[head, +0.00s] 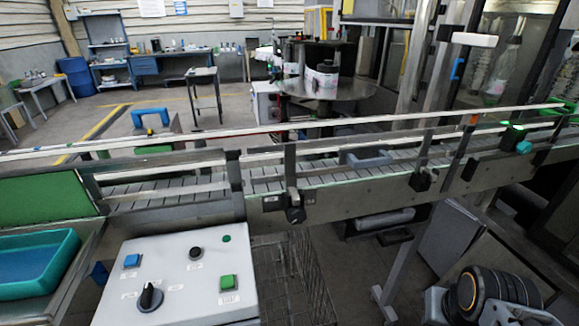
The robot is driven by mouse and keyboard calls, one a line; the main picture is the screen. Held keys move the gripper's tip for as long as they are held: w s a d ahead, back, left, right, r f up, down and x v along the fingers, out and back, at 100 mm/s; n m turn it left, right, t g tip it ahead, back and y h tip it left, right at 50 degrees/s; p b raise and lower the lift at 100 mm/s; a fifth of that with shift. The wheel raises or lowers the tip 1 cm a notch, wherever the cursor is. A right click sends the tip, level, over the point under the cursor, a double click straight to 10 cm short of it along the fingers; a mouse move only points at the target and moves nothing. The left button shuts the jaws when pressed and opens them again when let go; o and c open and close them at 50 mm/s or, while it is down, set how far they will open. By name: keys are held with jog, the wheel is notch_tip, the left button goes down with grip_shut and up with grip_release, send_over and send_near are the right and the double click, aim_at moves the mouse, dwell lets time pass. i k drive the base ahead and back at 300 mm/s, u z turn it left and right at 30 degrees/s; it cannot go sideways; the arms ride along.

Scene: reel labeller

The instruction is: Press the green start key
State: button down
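Nothing covers the key. A dark, ribbed part of my own arm shows at the lower right, well away from the panel. My gripper is not seen.
A conveyor (330,190) with side rails runs across behind the panel. A teal tray (35,265) stands left of the panel. A wire mesh cage (295,275) is right of it. The space directly above the panel is clear.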

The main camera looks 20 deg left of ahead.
aim_at(227, 281)
jog(key=u, duration=0.6)
jog(key=k, duration=0.2)
jog(key=u, duration=1.5)
